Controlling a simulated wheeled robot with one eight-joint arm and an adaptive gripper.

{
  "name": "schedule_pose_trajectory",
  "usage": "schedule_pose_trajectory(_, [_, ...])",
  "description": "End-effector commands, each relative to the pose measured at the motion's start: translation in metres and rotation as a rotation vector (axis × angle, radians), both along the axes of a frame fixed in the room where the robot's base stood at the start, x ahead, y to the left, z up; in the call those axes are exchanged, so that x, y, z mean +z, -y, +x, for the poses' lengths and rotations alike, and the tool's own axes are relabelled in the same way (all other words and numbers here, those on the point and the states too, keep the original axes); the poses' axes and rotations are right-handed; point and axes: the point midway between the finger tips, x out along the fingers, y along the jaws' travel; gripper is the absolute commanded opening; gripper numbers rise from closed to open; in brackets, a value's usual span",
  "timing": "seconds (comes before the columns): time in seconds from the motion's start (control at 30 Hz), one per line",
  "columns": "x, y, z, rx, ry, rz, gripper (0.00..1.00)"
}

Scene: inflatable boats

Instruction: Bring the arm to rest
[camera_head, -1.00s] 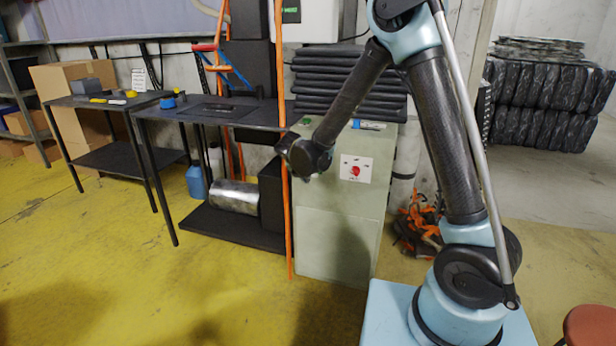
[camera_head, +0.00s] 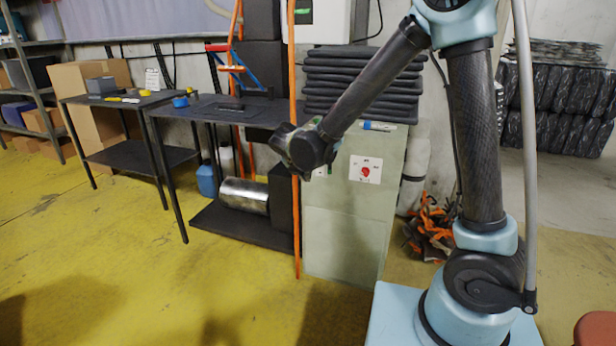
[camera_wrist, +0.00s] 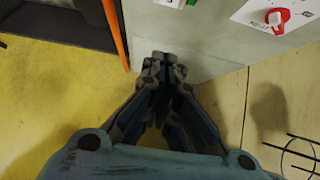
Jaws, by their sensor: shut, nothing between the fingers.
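My gripper (camera_wrist: 165,65) is in the wrist view, with its dark fingers drawn together and nothing between them. Its tips point toward the foot of the grey-green cabinet (camera_wrist: 215,45). In the head view my arm (camera_head: 375,85) is bent high, with its forearm sloping down to the left. Its dark wrist end hangs in front of the cabinet (camera_head: 345,225) and the orange pole (camera_head: 297,230). The fingers cannot be made out there. Whether the wrist touches the pole cannot be told.
A white panel with a red knob (camera_head: 366,171) is on the cabinet front. Black mats (camera_head: 360,80) are stacked on top. A dark table (camera_head: 205,110) with small items stands left of it, above a metal cylinder (camera_head: 243,195). Yellow floor (camera_head: 100,260) is clear at front left.

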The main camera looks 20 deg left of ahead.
Motion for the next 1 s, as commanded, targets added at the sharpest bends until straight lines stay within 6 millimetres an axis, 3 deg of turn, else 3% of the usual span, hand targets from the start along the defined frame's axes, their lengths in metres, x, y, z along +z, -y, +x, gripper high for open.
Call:
schedule_pose_trajectory(0.33, [0.000,0.002,0.001,-0.005,-0.002,0.003,0.00])
schedule_pose_trajectory(0.47, [0.007,0.021,0.008,-0.069,-0.015,0.037,0.00])
schedule_pose_trajectory(0.57, [0.017,0.052,0.017,-0.176,-0.035,0.095,0.00])
schedule_pose_trajectory(0.73, [0.036,0.121,0.029,-0.416,-0.073,0.223,0.00])
schedule_pose_trajectory(1.0, [0.055,0.224,0.026,-0.804,-0.113,0.423,0.00])
